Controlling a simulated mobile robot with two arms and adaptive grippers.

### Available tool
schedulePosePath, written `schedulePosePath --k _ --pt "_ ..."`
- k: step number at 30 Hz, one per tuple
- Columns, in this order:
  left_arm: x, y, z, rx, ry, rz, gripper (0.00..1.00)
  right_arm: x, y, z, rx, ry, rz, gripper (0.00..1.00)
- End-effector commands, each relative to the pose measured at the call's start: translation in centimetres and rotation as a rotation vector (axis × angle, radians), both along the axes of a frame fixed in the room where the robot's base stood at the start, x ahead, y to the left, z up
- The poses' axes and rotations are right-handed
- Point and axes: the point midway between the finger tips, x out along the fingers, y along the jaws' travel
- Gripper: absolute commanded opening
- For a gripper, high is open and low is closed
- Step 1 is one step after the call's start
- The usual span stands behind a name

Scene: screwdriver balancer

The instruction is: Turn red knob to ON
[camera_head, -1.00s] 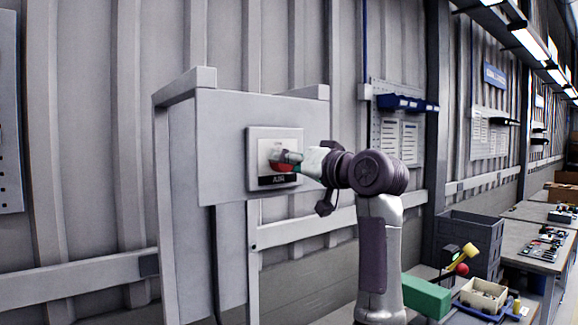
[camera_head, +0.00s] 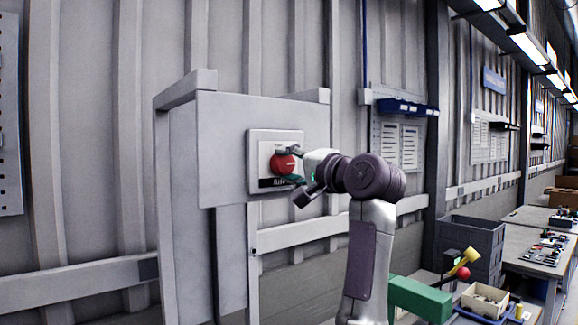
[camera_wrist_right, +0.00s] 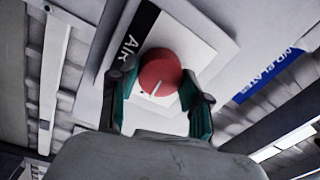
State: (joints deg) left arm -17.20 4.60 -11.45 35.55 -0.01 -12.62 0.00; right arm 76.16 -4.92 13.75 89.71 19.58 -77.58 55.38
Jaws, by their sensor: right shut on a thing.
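The red knob (camera_head: 283,164) sits on a light square plate (camera_head: 256,150) with a black label strip, on the front of a grey cabinet. My right gripper (camera_head: 292,166) reaches it from the right, one finger above the knob and one below. In the right wrist view the red knob (camera_wrist_right: 160,72) shows a white pointer line and lies between the two green-and-black fingers of my right gripper (camera_wrist_right: 158,88). The label there is only partly readable. My left gripper is in neither view.
The grey cabinet (camera_head: 222,130) stands against a ribbed metal wall. At the lower right are a green block (camera_head: 420,298), a grey crate (camera_head: 470,245), a small parts box (camera_head: 484,301) and a workbench (camera_head: 532,252). The space in front of the cabinet's left part is clear.

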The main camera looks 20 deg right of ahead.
Motion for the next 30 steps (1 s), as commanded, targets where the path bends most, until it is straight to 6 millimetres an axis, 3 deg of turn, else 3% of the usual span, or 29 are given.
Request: schedulePosePath --k 23,24,28,30 --pt "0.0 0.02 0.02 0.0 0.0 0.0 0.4 -0.03 -0.11 0.08 0.096 0.032 -0.002 0.13" --pt "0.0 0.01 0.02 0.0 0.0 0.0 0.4 -0.02 -0.11 0.08 0.096 0.032 -0.002 0.52" --pt "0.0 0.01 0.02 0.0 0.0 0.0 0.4 -0.03 -0.08 0.05 0.095 0.032 -0.001 0.73" --pt "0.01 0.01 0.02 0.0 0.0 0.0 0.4 -0.02 -0.07 0.04 0.095 0.033 -0.002 0.73"
